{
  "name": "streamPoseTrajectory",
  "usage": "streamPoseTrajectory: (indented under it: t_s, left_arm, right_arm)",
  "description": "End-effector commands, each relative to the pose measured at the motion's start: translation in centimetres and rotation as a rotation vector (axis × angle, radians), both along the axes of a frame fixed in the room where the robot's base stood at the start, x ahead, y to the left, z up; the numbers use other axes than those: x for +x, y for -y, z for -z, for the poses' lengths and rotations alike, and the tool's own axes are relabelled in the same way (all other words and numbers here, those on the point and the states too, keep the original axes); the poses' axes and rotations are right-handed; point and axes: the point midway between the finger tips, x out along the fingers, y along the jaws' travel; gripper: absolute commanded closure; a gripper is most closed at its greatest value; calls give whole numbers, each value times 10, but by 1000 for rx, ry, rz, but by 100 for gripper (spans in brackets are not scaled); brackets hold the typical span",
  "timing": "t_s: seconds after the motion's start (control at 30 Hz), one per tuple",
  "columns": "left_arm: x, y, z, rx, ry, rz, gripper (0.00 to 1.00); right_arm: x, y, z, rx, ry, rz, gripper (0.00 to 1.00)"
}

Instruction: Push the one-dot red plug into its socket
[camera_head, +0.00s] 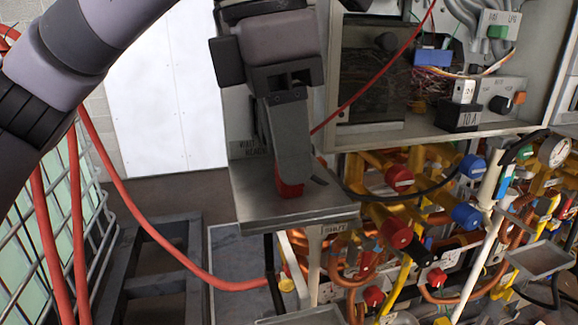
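My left gripper (290,180) points down over a small metal shelf (300,211). Its near finger covers most of a red block (289,189), which looks like the red plug, at the shelf top. The far finger is mostly hidden, so I cannot tell whether the fingers are closed on the block. No dot shows on it. A thin red cable (372,84) runs from behind the fingers up to the top right. I cannot make out the socket. My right gripper is not in view.
An open grey cabinet (420,135) with wiring stands behind on the right. Pipes with red and blue valve caps (466,215) crowd the space below it. A thick red hose (150,235) and a wire cage (75,285) are on the left.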

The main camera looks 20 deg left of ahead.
Motion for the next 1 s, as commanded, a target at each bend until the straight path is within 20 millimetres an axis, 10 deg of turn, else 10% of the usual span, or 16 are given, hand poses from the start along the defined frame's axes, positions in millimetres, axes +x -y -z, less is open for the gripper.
streamPoseTrajectory:
  t_s: [0.37,0.5,1.0]
  left_arm:
    - [0,0,2,0,0,0,64]
    - [0,0,2,0,0,0,98]
    - [0,1,-8,0,2,1,98]
  right_arm:
    - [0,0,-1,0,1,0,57]
    - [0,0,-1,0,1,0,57]
    - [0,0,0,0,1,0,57]
